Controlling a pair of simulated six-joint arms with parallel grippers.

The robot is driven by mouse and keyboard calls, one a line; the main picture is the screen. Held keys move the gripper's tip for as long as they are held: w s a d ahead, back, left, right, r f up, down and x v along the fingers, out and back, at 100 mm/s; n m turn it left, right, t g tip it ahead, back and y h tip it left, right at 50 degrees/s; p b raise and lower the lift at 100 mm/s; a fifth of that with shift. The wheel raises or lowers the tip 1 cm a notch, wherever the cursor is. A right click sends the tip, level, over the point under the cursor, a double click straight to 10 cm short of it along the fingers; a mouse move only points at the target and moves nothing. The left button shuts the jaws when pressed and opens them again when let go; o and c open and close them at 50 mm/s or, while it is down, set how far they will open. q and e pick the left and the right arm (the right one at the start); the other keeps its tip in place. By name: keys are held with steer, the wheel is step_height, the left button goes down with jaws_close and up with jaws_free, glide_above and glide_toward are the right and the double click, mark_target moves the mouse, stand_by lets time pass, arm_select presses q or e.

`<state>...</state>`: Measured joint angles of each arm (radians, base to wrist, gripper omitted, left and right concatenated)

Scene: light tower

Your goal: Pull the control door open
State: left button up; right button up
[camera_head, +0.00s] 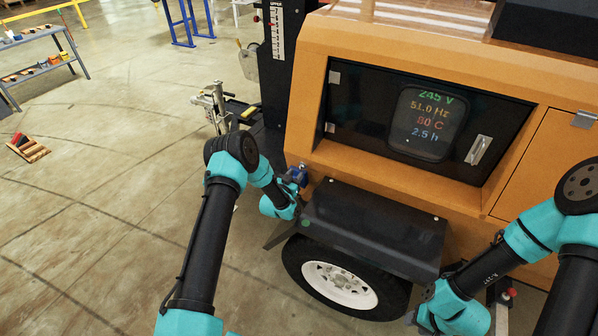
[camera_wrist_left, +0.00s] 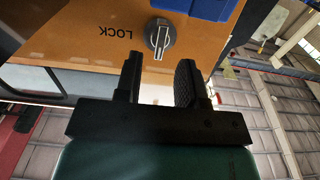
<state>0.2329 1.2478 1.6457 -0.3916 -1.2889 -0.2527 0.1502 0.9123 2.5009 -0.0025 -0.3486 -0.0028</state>
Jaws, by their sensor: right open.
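The control door (camera_head: 365,130) is a dark panel set in the orange machine body (camera_head: 400,50). It looks closed, with a lit display (camera_head: 425,118) and a silver handle (camera_head: 478,150) at its right side. My left gripper (camera_head: 292,178) is at the body's lower left corner, away from the handle. In the left wrist view its fingers (camera_wrist_left: 160,75) are apart and empty, below a grey rotary knob (camera_wrist_left: 159,37) beside the word LOCK. My right gripper (camera_head: 498,262) is low at the right, below the handle and apart from it; its fingertips are small and unclear.
A black fender (camera_head: 372,222) and a wheel (camera_head: 342,285) stand below the door between my arms. A second orange panel (camera_head: 555,150) is right of the door. A shelf (camera_head: 38,60) stands far left. The floor at left is mostly clear.

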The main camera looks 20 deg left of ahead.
mark_target(301, 168)
arm_select(q)
steer(key=shift+w+d, duration=0.15)
steer(key=shift+w, duration=0.75)
steer(key=shift+w+d, duration=0.15)
steer(key=shift+w, duration=0.7)
steer(key=shift+c, duration=0.2)
jaws_close()
